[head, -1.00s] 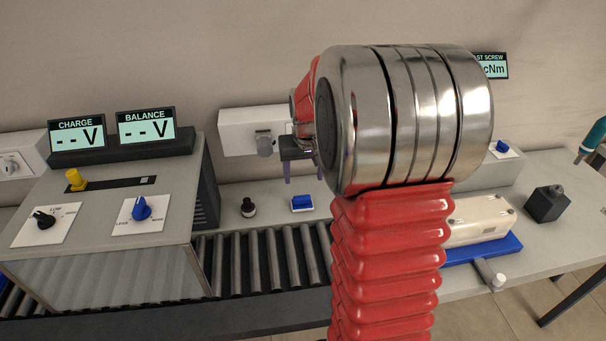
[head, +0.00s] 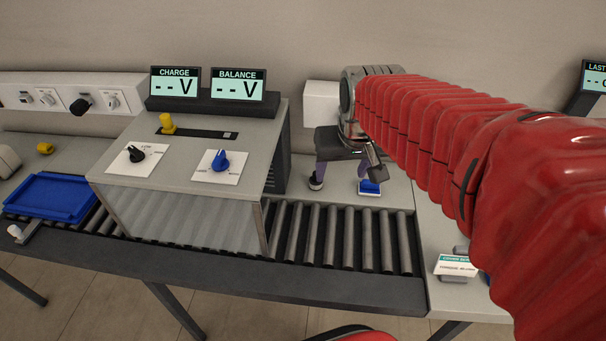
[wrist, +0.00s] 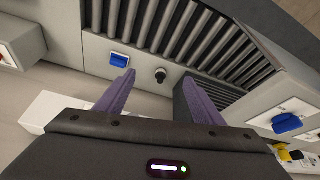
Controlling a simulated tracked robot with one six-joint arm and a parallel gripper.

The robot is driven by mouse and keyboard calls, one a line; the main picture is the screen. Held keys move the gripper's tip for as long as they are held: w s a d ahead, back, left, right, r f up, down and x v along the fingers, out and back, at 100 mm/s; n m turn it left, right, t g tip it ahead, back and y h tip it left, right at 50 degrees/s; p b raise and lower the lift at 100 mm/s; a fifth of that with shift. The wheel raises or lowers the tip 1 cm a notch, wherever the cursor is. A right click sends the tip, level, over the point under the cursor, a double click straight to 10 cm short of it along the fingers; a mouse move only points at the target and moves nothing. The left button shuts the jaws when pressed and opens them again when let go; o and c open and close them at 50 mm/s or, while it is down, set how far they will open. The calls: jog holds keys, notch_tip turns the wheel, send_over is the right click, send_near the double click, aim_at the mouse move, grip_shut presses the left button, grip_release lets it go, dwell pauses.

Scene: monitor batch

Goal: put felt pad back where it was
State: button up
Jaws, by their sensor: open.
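I cannot make out a felt pad in either view. My gripper (head: 345,178) is open and hangs over the strip of bench behind the roller conveyor. In the wrist view its two purple fingers (wrist: 160,95) stand wide apart with nothing held between them. Beyond the fingertips are a black round knob (wrist: 160,75) and a blue rocker switch (wrist: 119,61) on the bench. In the head view the blue switch (head: 369,188) shows just right of the fingers, and the knob (head: 316,182) is partly hidden by the left finger.
A grey machine with CHARGE (head: 175,84) and BALANCE (head: 238,87) displays stands over the roller conveyor (head: 340,238). It carries a blue dial (head: 221,160) and a yellow knob (head: 167,124). A blue tray (head: 52,197) lies at the left. My red arm hides much of the right side.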

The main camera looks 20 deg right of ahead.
jog(key=s+a+n+t+y, duration=0.1)
jog(key=s+a+n, duration=0.1)
jog(key=s+a, duration=0.6)
jog(key=s, duration=0.3)
jog(key=shift+s+a+r, duration=0.2)
jog(key=shift+r, duration=0.2)
jog(key=shift+c, duration=0.6)
